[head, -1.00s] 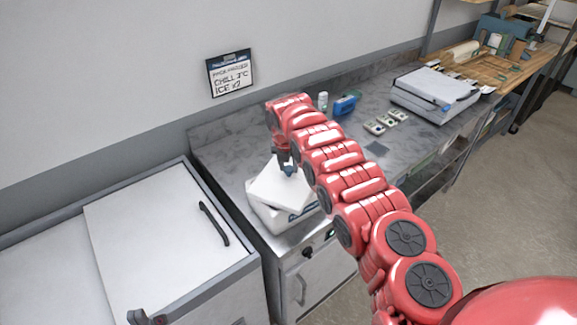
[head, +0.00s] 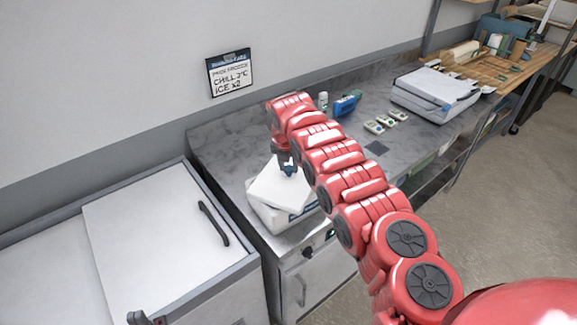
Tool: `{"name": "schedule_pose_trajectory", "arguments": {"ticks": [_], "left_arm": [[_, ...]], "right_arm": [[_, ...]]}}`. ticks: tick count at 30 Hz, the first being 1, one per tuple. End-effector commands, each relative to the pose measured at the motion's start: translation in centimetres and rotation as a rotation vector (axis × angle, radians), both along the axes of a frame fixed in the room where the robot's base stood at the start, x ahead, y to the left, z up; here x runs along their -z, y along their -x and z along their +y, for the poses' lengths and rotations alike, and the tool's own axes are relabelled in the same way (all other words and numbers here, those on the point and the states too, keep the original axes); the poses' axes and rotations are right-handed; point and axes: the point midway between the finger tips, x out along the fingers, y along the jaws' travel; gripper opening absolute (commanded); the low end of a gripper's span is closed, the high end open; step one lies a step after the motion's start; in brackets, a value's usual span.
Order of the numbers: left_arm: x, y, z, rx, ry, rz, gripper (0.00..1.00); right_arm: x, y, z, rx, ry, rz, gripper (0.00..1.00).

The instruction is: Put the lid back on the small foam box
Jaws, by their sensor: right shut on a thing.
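The small foam box (head: 268,217) is white and stands at the near left end of the grey counter. Its white square lid (head: 272,190) is over the top of the box, turned at an angle to the box's edges. My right gripper (head: 288,171) is shut on the lid from above. I cannot tell whether the lid rests on the rim or is slightly above it. Part of my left gripper (head: 147,319) shows at the bottom edge of the view, over the chest freezer; its fingers are cut off.
The white chest freezer (head: 150,240) with a dark handle stands left of the counter (head: 225,150). Behind my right arm are a blue item (head: 345,104), a small white bottle (head: 323,100) and small packs (head: 384,122). A larger white box (head: 435,92) lies further right.

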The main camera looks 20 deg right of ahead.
Motion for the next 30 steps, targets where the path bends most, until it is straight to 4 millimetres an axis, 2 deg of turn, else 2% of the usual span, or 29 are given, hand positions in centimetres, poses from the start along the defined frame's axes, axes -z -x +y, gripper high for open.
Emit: {"name": "schedule_pose_trajectory", "arguments": {"ticks": [27,28,30], "left_arm": [[0.59,0.0,0.0,0.0,0.0,0.0,0.0],[0.59,0.0,0.0,0.0,0.0,0.0,0.0],[0.59,0.0,0.0,0.0,0.0,0.0,0.0]], "right_arm": [[0.06,-0.01,0.0,0.0,0.0,0.0,0.0],[0.06,-0.01,0.0,0.0,0.0,0.0,0.42],[0.06,0.0,0.0,0.0,0.0,0.0,0.55]]}}
